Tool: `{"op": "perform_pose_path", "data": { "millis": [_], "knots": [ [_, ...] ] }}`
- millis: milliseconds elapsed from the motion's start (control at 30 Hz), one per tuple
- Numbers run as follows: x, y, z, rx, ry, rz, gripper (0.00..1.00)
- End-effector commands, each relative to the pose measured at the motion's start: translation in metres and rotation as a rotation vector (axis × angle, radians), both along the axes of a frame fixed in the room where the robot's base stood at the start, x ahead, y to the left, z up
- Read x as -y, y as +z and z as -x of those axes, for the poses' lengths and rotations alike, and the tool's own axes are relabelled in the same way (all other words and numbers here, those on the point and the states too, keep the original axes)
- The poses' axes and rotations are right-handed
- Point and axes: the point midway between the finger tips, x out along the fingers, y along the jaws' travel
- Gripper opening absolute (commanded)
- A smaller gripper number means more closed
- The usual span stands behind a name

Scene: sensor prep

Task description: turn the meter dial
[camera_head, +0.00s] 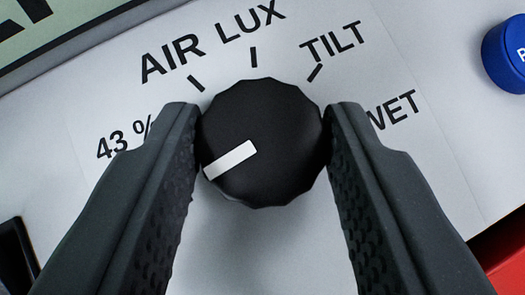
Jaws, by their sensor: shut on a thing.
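The meter dial (285,150) is a black faceted knob in the middle of the camera_head view. Its white pointer bar (231,160) lies toward the lower left, below the "43 %" label (122,142). My gripper (263,135) is shut on the dial, with one dark finger against its left side and one against its right. Around the dial are the printed labels AIR (170,58), LUX (251,20) and TILT (333,41), each with a tick mark.
The dial sits on a light grey panel (420,60). Part of a greenish display (70,35) with dark characters is at the upper left. A blue button (505,52) is at the right edge. A red part (505,255) shows at the lower right, a black part (15,255) at the lower left.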

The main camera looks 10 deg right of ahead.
Motion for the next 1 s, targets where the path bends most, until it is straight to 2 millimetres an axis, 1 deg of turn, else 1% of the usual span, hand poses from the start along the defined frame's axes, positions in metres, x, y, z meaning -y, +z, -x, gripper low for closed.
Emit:
{"op": "perform_pose_path", "data": {
  "millis": [333,867,900,933,967,1000],
  "knots": [
    [0.0010,0.0007,-0.0005,0.004,0.054,0.000,0.14],
    [0.0010,0.0004,-0.0001,0.002,0.064,0.001,0.14],
    [0.0009,0.0004,-0.0001,0.001,0.064,0.001,0.48],
    [0.0010,0.0003,0.0000,0.001,0.064,0.001,0.56],
    [0.0010,0.0003,0.0000,0.001,0.064,0.001,0.59],
    [0.0009,0.0001,0.0001,0.001,0.064,0.000,0.59]
  ]
}}
